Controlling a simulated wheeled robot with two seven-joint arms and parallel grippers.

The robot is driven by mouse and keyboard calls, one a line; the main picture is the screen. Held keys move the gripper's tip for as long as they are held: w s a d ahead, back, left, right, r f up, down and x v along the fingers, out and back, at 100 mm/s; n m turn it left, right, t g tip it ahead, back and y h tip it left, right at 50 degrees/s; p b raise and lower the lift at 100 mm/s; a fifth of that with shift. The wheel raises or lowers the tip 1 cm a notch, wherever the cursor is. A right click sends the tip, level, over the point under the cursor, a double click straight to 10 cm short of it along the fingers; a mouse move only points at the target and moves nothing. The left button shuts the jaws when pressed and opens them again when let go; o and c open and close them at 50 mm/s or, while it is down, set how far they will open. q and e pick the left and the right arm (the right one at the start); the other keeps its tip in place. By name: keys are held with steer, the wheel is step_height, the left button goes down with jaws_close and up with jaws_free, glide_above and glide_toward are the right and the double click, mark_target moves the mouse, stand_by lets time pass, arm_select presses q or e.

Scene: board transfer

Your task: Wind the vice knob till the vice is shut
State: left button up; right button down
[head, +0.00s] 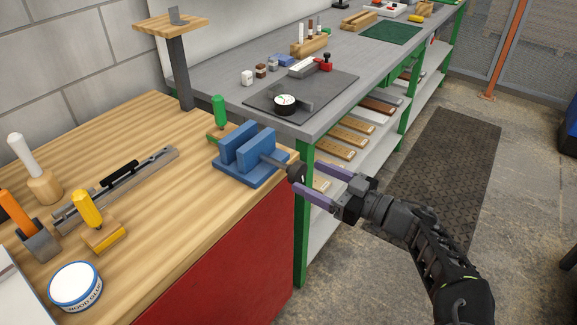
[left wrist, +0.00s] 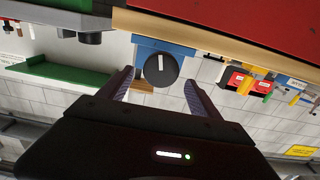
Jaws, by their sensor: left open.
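The blue vice (head: 250,172) sits at the right edge of the wooden bench top, with a gap between its two upright jaws. Its round black knob (head: 296,172) is on a shaft at the right, beyond the bench edge. In the left wrist view the knob (left wrist: 160,69) faces me, with a white line standing nearly upright on it. My left gripper (head: 306,179) is open, its purple fingertips at either side of the knob. In the wrist view the fingertips (left wrist: 160,76) show gaps to the knob. My right gripper is not in view.
The wooden bench (head: 150,135) holds a green-handled tool (head: 219,112) behind the vice, and a glue tin (head: 75,286) and other tools at left. A grey workbench (head: 225,92) with a dark mat stands behind. The floor at right is open.

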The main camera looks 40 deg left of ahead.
arm_select(q)
steer(key=a+p, duration=0.1)
steer(key=a, duration=0.6)
steer(key=shift+a, duration=0.25)
steer(key=shift+s, duration=0.1)
steer(key=shift+c, duration=0.3)
steer(key=c, duration=1.2)
